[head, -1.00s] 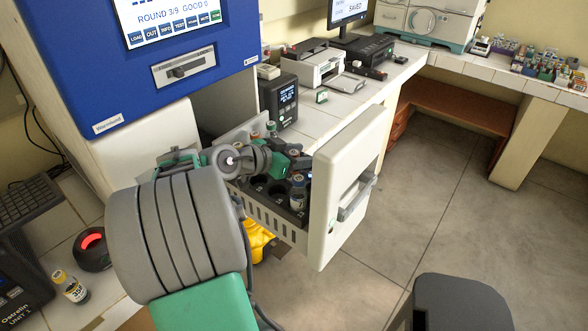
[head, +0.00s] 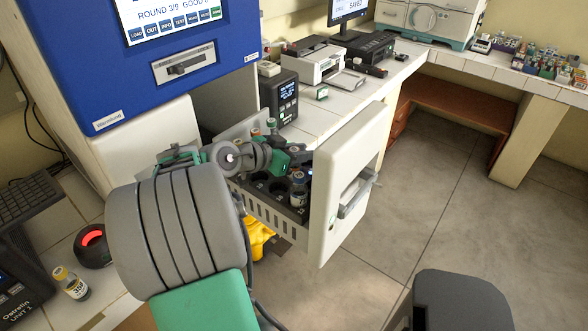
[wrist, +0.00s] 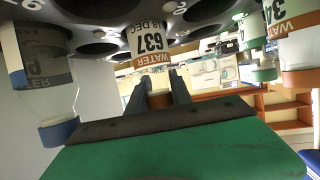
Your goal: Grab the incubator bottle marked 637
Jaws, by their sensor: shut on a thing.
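The bottle marked 637 (wrist: 152,42) shows in the wrist view with a white label and an orange WATER band. Its brownish cap (wrist: 160,100) sits between the two dark fingers of my gripper (wrist: 158,92), which is shut on it. The wrist picture is inverted, with the bottle rack (wrist: 195,30) at the top. I cannot tell whether the bottle's base is clear of its slot. In the head view my gripper (head: 302,158) is over the open incubator drawer (head: 330,205), and the held bottle is hidden there.
A blue-capped bottle (wrist: 58,130) stands left of the gripper in the wrist view; an orange-banded bottle (wrist: 300,50) is on the right. The blue incubator (head: 185,75) rises beside my arm. A yellow-capped bottle (head: 72,284) stands on the left bench.

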